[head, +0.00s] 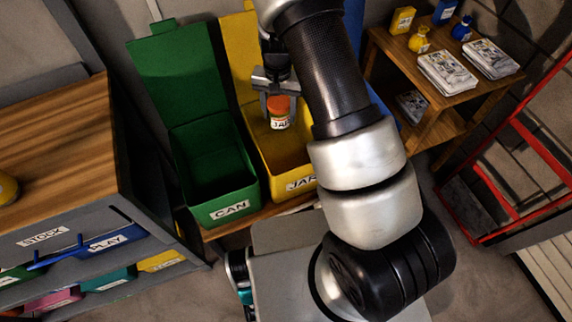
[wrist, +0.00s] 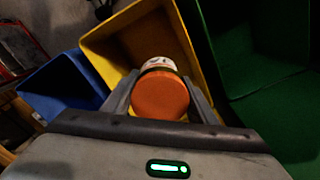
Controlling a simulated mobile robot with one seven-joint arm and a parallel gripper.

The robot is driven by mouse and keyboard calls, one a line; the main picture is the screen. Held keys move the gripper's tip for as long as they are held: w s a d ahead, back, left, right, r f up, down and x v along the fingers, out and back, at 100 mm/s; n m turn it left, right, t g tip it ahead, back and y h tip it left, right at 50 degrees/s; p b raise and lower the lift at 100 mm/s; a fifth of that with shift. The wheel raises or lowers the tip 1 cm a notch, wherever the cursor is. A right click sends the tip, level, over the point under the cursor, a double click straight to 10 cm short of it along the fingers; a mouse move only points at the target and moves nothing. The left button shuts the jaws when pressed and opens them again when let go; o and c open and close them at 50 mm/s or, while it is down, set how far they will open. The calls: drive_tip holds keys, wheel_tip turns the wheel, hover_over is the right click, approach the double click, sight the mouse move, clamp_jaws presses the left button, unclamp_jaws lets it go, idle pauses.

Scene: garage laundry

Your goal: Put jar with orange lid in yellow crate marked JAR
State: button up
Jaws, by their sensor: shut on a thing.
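The jar with the orange lid (head: 279,112) hangs upright in my gripper (head: 276,88), with its label facing the front. My gripper is shut on the jar near its lid. The wrist view shows the orange lid (wrist: 160,95) between my two fingers (wrist: 160,98). The yellow crate (head: 291,180) has its lid raised at the back and a label reading JAR, partly hidden by my arm. In the head view the jar appears over the crate's opening. In the wrist view the yellow crate (wrist: 122,42) lies beyond the jar; the exact height is unclear.
An open green crate marked CAN (head: 225,208) stands left of the yellow one. A blue crate (wrist: 62,88) stands on its other side. A wooden shelf (head: 440,97) with bottles and stacked papers is at right. A workbench (head: 60,150) with drawers is at left.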

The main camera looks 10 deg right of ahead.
drive_tip(key=shift+s+d+f+m+b, duration=0.15)
drive_tip(key=shift+d+f+m+b, duration=0.6)
drive_tip(key=shift+f, duration=3.7)
drive_tip(key=shift+s+d+f+m+b, duration=0.3)
drive_tip(key=shift+f+b, duration=0.8)
drive_tip(key=shift+f, duration=3.35)
drive_tip(key=shift+s+d+f+m+b, duration=0.1)
drive_tip(key=shift+d+f+m+b, duration=0.5)
drive_tip(key=shift+f, duration=3.85)
drive_tip(key=shift+n+b, duration=0.25)
drive_tip(key=shift+b, duration=0.1)
drive_tip(key=shift+f+b, duration=0.45)
drive_tip(key=o, duration=1.2)
drive_tip(key=shift+r, duration=0.1)
drive_tip(key=shift+c, duration=0.2)
